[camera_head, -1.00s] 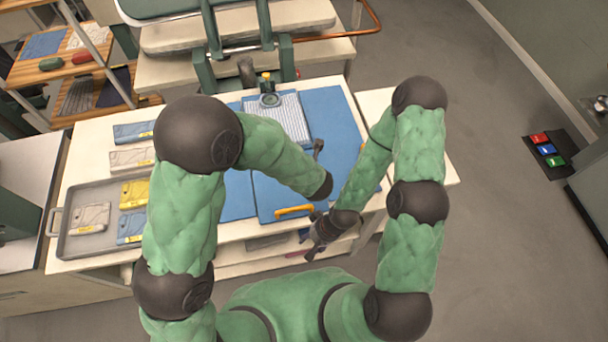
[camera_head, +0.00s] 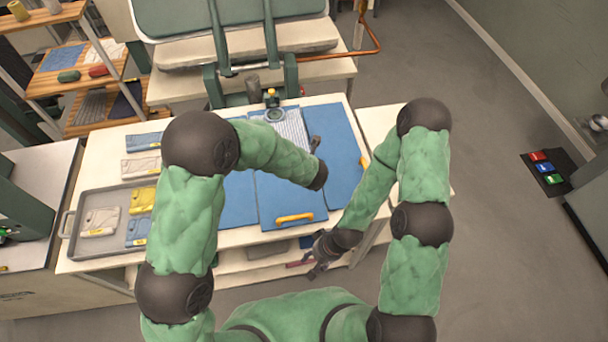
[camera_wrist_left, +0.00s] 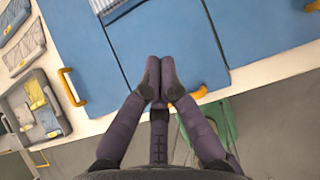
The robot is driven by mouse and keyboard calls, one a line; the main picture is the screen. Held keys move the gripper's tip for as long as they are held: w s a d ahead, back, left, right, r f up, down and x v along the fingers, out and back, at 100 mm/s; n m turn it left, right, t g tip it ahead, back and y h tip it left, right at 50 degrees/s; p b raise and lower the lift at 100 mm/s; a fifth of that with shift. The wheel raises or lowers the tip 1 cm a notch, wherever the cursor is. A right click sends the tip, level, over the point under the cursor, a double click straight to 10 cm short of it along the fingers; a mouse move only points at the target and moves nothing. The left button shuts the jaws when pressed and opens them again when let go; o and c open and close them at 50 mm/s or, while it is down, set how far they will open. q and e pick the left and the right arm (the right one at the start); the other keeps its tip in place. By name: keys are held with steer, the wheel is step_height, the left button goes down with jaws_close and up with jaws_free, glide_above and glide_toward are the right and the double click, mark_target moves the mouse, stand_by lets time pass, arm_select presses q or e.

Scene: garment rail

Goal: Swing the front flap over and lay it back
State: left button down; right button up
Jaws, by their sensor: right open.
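The folding board has blue panels. Its front flap (camera_head: 285,200) lies flat toward me, with a yellow handle (camera_head: 294,218) at its near edge. A striped grey garment (camera_head: 293,124) lies at the board's far part, partly hidden by my left arm. My left gripper (camera_head: 315,143) is above the board, beyond the handle. In the left wrist view its fingertips (camera_wrist_left: 160,72) meet with nothing visible between them, and the front handle (camera_wrist_left: 198,95) shows partly behind the fingers. My right gripper (camera_head: 318,262) is open and empty in front of the table's near edge.
A grey tray (camera_head: 82,243) with folded garments stands on the left. A right panel (camera_head: 338,140) has its own yellow handle (camera_head: 364,161); another yellow handle (camera_wrist_left: 72,87) shows on the left panel. A green press stands behind the board.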

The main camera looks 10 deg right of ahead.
arm_select(q)
steer(key=w+r, duration=0.1)
steer(key=w+r+p, duration=0.1)
steer(key=shift+w+p, duration=0.3)
stand_by(1.4)
